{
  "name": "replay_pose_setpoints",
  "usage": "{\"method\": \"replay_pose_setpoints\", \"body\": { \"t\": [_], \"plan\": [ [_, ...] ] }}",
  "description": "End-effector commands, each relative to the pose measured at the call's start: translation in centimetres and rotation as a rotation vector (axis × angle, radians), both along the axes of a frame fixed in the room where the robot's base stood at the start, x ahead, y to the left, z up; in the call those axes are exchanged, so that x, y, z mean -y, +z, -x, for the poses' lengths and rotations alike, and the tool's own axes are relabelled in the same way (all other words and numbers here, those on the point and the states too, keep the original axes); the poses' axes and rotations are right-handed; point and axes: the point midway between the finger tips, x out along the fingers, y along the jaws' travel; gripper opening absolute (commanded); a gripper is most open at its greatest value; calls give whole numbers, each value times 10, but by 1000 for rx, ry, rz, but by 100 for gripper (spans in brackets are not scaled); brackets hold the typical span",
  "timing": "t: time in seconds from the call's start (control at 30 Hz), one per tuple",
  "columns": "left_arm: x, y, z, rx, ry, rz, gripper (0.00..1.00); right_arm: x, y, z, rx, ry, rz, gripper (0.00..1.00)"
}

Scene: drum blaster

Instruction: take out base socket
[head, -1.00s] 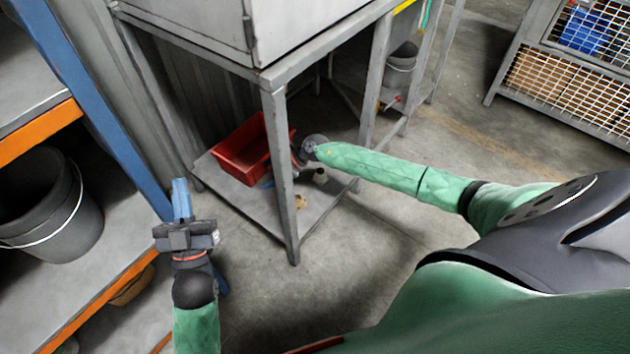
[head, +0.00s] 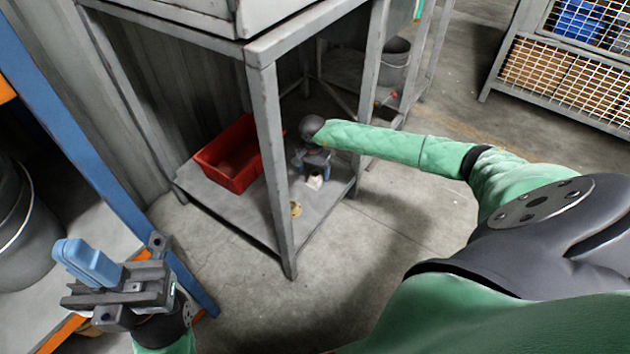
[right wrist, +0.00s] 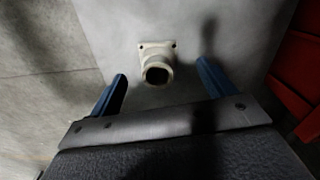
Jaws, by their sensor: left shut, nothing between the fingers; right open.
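The base socket (right wrist: 157,66) is a cream piece with a square flange and a round tube. It rests on the grey lower shelf (head: 245,212) of the metal stand, and its pale shape also shows in the head view (head: 314,182). My right gripper (head: 314,172) is open just above and behind it. In the right wrist view its blue fingers (right wrist: 160,80) are apart, one to each side of the socket, with no clear contact. My left gripper (head: 85,260) is shut and empty at the lower left, away from the stand.
A red bin (head: 228,165) sits left of the socket on the same shelf. A small tan object (head: 296,209) lies near the shelf's front edge. The stand's front leg (head: 270,150) rises between the bin and my right gripper. A blue-framed rack (head: 85,150) is at left.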

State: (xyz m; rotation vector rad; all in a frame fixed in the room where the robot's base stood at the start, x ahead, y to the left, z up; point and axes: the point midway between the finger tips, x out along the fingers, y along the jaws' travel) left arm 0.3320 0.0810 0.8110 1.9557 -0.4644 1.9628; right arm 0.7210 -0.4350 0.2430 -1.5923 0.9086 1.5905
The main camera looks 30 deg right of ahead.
Motion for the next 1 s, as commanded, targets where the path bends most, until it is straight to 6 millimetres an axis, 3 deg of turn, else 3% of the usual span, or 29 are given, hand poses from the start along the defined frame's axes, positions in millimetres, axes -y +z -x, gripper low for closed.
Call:
{"method": "replay_pose_setpoints", "body": {
  "t": [0.3, 0.57, 0.87, 1.0],
  "plan": [
    [5, -20, -2, -12, 11, -31, 0, 4, -43, 2, -2, -2, -1, 82],
    [5, -20, -2, -15, 13, -34, 0, 4, -46, 2, -1, -1, -1, 82],
    [5, -20, -2, -14, 12, -34, 0, 4, -46, 2, -1, -1, -2, 27],
    [5, -20, -2, -13, 12, -34, 0, 4, -46, 2, 0, -1, -1, 27]
  ]
}}
